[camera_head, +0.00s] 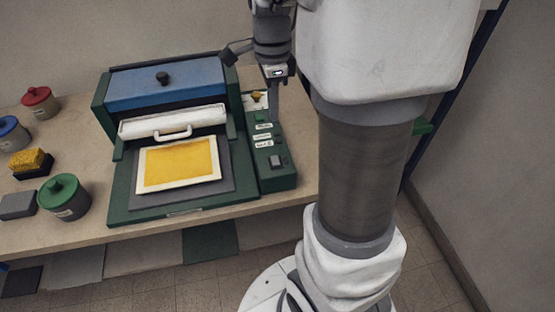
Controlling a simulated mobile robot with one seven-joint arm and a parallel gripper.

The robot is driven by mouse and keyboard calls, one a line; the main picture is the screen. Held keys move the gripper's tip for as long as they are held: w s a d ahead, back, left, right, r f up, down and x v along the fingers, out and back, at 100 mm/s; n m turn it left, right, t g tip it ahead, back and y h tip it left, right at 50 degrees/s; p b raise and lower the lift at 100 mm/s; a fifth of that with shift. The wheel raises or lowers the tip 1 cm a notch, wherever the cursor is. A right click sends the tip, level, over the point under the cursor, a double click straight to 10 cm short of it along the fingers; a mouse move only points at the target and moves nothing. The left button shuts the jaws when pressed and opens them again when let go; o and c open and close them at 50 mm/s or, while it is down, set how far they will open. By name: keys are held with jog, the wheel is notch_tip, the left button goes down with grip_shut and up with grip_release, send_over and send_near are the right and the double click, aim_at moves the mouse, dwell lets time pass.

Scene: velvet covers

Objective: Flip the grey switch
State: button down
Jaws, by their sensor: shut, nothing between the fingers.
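The grey switch (276,161) is a small block near the front end of the green control panel (280,182), on the right side of the machine. My gripper (273,108) points down over the back part of this panel, behind the switch in the picture. It is shut, with nothing between its fingers. The switch is in plain view and apart from the gripper. I cannot tell whether the fingertips touch the panel.
The green machine has a blue lid (165,87), a white handled bar (173,125) and a yellow sheet (180,163) on its bed. A yellow knob (257,96) is just left of my gripper. Jars, including a green-lidded one (64,196), stand at the left.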

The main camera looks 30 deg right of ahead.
aim_at(275, 162)
jog(key=shift+f+b, duration=0.3)
jog(key=shift+b, duration=0.2)
jog(key=shift+s+r+b, duration=0.2)
jog(key=shift+r+b, duration=0.1)
jog(key=shift+b, duration=0.35)
jog(key=shift+r, duration=0.1)
notch_tip(275, 162, down, 14)
jog(key=b, duration=0.2)
jog(key=shift+s+b, duration=0.1)
jog(key=shift+b, duration=0.25)
jog(key=shift+a, duration=0.1)
